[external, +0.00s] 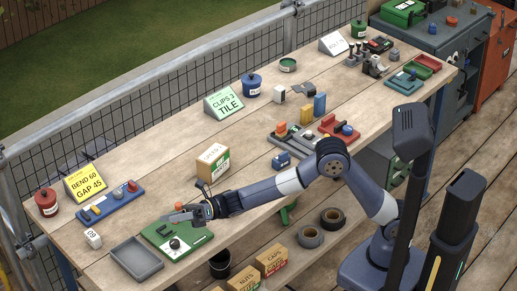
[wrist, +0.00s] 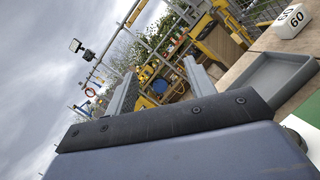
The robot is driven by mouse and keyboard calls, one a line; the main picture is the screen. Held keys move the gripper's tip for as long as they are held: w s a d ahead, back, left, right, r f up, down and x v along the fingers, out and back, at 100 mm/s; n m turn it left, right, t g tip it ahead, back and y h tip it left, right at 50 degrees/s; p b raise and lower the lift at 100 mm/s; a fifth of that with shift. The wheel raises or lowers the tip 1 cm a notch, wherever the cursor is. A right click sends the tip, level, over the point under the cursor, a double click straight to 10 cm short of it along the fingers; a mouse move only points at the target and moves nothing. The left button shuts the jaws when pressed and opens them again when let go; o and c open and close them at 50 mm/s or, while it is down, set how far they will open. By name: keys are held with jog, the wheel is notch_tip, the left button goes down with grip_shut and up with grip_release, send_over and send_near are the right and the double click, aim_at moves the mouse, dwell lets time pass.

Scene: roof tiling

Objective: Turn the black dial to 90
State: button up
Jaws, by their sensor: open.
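The black dial (external: 174,243) stands on a green board (external: 193,247) at the near left end of the workbench. The board has dark marks at its upper left and a pale patch beside the dial. The dial's reading is too small to make out. My gripper (external: 168,216) is open and empty, stretched out level above the board's far edge and apart from the dial. In the wrist view my two fingers (wrist: 162,88) point outward with nothing between them.
A grey tray (external: 136,260) lies left of the board, with a white block (external: 93,238) marked 60 behind it. A blue board (external: 110,203), a yellow sign (external: 86,184) reading "BEND 60 GAP 45" and a cardboard box (external: 212,162) stand farther back. Bare wood lies between them.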

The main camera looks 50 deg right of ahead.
aim_at(176, 241)
jog(key=d+f+n+h, duration=0.2)
jog(key=d+f, duration=0.1)
jog(key=d, duration=0.1)
jog(key=d+f+n+h, duration=0.2)
jog(key=d+f, duration=0.1)
jog(key=d, duration=0.1)
jog(key=d+f+n+h, duration=0.2)
jog(key=d+f, duration=0.2)
jog(key=shift+w+d+f+g+h, duration=0.1)
jog(key=shift+w+d+g+h, duration=0.2)
jog(key=shift+h, duration=0.1)
jog(key=p+x, duration=0.1)
jog(key=x, duration=0.9)
jog(key=shift+a+f, duration=0.15)
jog(key=shift+a, duration=0.25)
jog(key=c, duration=1)
